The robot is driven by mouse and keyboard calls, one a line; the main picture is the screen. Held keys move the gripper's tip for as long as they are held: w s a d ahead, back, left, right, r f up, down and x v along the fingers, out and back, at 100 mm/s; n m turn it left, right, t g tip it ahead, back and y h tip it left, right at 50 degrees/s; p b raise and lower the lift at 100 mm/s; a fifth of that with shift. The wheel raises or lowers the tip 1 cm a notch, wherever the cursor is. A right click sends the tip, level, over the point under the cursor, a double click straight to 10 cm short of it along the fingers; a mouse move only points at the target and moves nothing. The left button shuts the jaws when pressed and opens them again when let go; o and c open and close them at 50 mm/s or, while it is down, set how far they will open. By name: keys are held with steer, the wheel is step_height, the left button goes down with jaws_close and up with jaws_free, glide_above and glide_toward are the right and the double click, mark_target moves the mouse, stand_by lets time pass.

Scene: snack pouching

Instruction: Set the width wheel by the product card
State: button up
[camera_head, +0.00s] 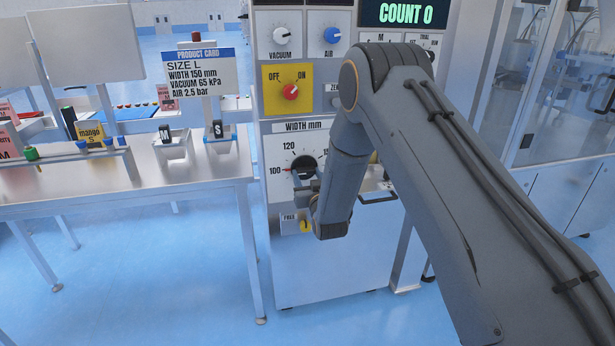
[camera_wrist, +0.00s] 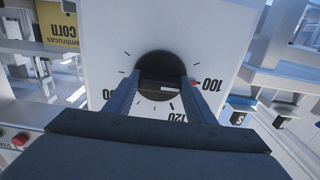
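The product card (camera_head: 199,75) stands at the left in the head view and reads size L, width 150 mm, vacuum 65 kPa, air 2.5 bar. The black width wheel (camera_head: 308,166) is on the machine's front under a "WIDTH mm" label. Its red pointer (camera_head: 286,169) is by the 100 mark, which also shows in the wrist view (camera_wrist: 194,83). My gripper (camera_head: 301,187) is at the wheel, partly hidden by my arm. In the wrist view its fingers (camera_wrist: 161,84) are apart, one on each side of the dark wheel (camera_wrist: 158,66). Contact cannot be told.
Above the wheel are the yellow OFF/ON switch (camera_head: 288,89), the vacuum knob (camera_head: 282,36) and the air knob (camera_head: 332,35). A yellow knob (camera_head: 304,226) sits below. A steel table (camera_head: 200,176) stands left of the machine.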

steer(key=c, duration=0.4)
steer(key=shift+c, duration=0.2)
